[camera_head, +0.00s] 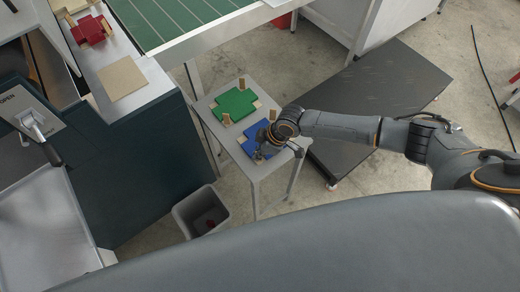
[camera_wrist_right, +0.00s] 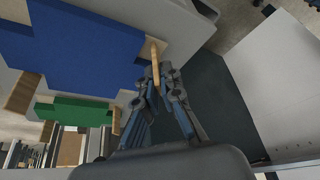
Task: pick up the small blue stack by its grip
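The small blue stack (camera_head: 247,142) lies flat on the right part of a small grey table, cross-shaped with light wooden tabs. In the right wrist view it shows large as a blue shape (camera_wrist_right: 85,52) at upper left. Its upright wooden grip (camera_wrist_right: 155,62) stands between the fingertips of my right gripper (camera_wrist_right: 157,78). The fingers are drawn close together, one on each side of the grip, and appear shut on it. In the head view my right gripper (camera_head: 264,150) reaches over the stack's right side and hides part of it. My left gripper is not in view.
A green stack (camera_head: 235,104) lies beside the blue one on the small table (camera_head: 262,171); it also shows in the wrist view (camera_wrist_right: 75,111). A grey bin (camera_head: 200,212) stands below. A dark low platform (camera_head: 385,92) is at right. A red stack (camera_head: 91,30) lies at upper left.

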